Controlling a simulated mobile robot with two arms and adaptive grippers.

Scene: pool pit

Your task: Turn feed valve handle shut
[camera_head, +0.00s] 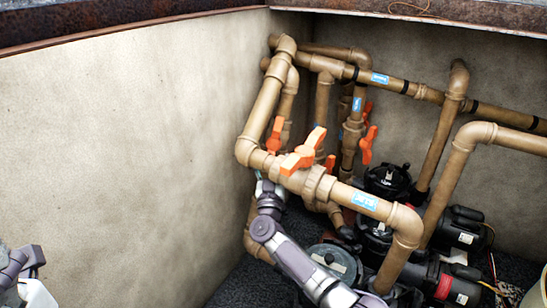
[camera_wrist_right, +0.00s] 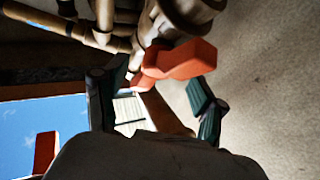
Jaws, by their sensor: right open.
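A large orange valve handle (camera_head: 304,152) sits on the near tan pipe in the head view. Its blue label (camera_head: 363,200) is too small to read, so I cannot confirm which valve is the feed. My right gripper (camera_head: 270,190) is just below this pipe, partly hidden by it. In the right wrist view my right gripper (camera_wrist_right: 155,100) is open, with dark fingers on both sides. An orange handle (camera_wrist_right: 180,60) shows ahead of the gap between them, clear of the right-hand finger. My left gripper (camera_head: 22,272) is partly in view at the lower left; its jaw state is unclear.
More orange handles (camera_head: 275,135) (camera_head: 368,143) hang on pipes behind. Black pumps (camera_head: 388,180) and a dark round lid (camera_head: 332,262) stand below at the right. A bare wall (camera_head: 120,150) fills the left, with free room in front of it.

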